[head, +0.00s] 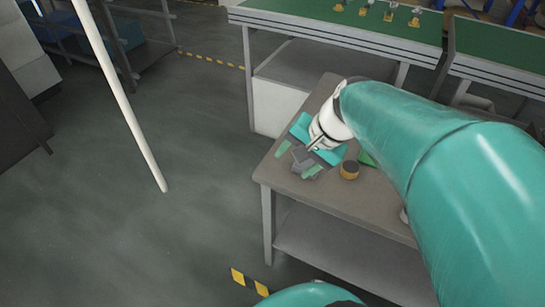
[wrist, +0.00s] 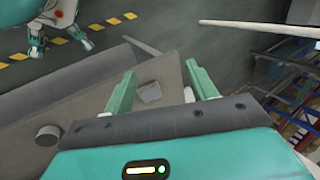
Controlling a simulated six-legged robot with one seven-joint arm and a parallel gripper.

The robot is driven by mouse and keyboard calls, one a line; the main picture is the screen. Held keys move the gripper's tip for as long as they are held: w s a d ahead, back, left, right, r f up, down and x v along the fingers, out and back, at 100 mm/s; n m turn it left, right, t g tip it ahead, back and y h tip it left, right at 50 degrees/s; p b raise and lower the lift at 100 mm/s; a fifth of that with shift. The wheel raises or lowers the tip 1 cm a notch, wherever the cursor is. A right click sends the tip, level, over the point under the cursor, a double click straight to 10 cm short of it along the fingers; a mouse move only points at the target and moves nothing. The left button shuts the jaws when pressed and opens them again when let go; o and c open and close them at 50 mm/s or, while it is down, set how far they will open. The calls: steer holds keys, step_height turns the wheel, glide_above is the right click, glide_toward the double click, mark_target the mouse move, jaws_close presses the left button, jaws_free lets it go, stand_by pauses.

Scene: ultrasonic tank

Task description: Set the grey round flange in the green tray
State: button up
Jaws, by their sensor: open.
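My gripper (head: 298,161) is open, its two green fingers apart above the near left corner of the table. In the wrist view the gripper (wrist: 161,84) has nothing held between its fingers. A grey round piece (wrist: 48,134), which looks like the flange, stands on the table at the left of the wrist view, well to the side of the fingers. In the head view a pale bit (head: 404,215) at my arm's edge may be the same piece, mostly covered. A green patch (head: 367,158) beside my arm may be the green tray; my arm hides the rest.
A grey angular block (wrist: 150,92) lies on the table beyond the fingers. Green-topped benches (head: 340,28) are behind. A pale slanting pole (head: 120,95) stands left, over open floor.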

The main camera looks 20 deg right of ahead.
steer(key=s+a+r+n+t+h, duration=0.1)
steer(key=s+a+r+n+h, duration=0.2)
steer(key=s+a+n, duration=0.3)
steer(key=n, duration=0.3)
steer(key=shift+s+r+n+t+h, duration=0.2)
steer(key=shift+r+n+t+h, duration=0.1)
steer(key=shift+r+n, duration=0.1)
